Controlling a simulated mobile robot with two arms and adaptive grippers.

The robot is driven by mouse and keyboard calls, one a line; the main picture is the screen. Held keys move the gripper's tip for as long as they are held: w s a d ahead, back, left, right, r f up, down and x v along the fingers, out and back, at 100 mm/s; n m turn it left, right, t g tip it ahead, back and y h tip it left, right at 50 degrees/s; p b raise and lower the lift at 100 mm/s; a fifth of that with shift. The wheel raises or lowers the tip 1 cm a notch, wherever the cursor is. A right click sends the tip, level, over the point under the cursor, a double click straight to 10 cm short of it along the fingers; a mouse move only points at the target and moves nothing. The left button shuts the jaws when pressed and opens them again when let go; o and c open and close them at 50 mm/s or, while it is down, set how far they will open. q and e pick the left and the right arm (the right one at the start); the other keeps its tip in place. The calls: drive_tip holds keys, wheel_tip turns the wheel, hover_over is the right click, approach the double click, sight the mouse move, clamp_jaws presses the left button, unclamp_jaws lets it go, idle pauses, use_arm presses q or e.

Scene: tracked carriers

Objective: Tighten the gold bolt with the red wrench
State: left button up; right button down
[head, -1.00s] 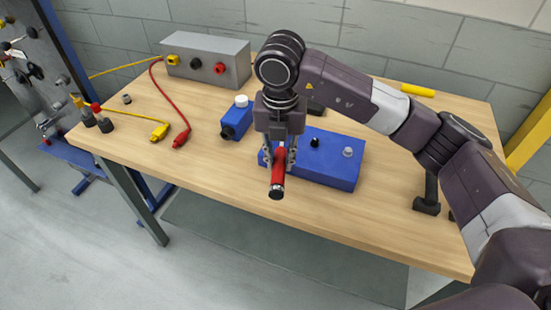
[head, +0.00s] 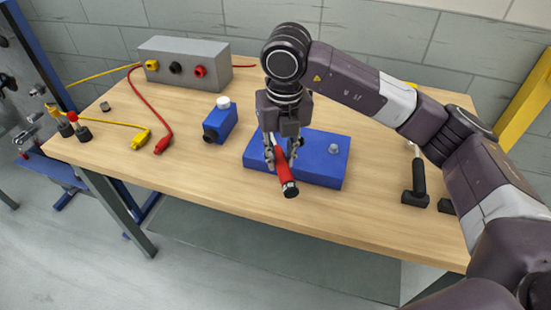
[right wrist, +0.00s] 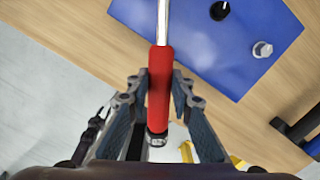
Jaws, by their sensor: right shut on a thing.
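The red wrench (head: 283,168) is held in my right gripper (head: 281,152), its handle end pointing toward the front edge and slightly right. In the right wrist view the red handle (right wrist: 159,85) sits between the fingers, and its silver shaft (right wrist: 163,18) runs out over the blue block (right wrist: 225,55). The wrench's head is out of that view. In the head view the blue block (head: 318,175) lies under and behind the gripper. A silver bolt (head: 333,148) stands on its right part; a black bolt (right wrist: 220,10) shows in the wrist view. I see no gold bolt. My left gripper is not in view.
A blue bottle-like part with a white cap (head: 221,122) stands left of the block. A grey box with coloured sockets (head: 185,65) is at the back left, with red and yellow cables. The front left tabletop is clear.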

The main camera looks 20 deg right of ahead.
drive_tip(key=shift+w+d+n+b, duration=0.25)
drive_tip(key=shift+d+n+b, duration=0.25)
drive_tip(key=shift+d+n, duration=0.55)
drive_tip(key=shift+w+d+n+b, duration=0.2)
drive_tip(key=shift+d+n+b, duration=0.3)
drive_tip(key=shift+d+n, duration=0.6)
drive_tip(key=shift+w+d+n+b, duration=0.25)
drive_tip(key=shift+d+n+b, duration=0.4)
drive_tip(key=shift+d, duration=0.65)
drive_tip(key=shift+w+d+n+y, duration=0.3)
drive_tip(key=shift+w+d+n, duration=0.15)
drive_tip(key=shift+d+n, duration=0.35)
drive_tip(key=shift+s+a+m, duration=0.35)
drive_tip(key=shift+a+m, duration=0.15)
drive_tip(key=shift+a, duration=0.15)
drive_tip(key=shift+s+a+m, duration=0.3)
drive_tip(key=shift+a+m, duration=0.3)
drive_tip(key=shift+m, duration=0.1)
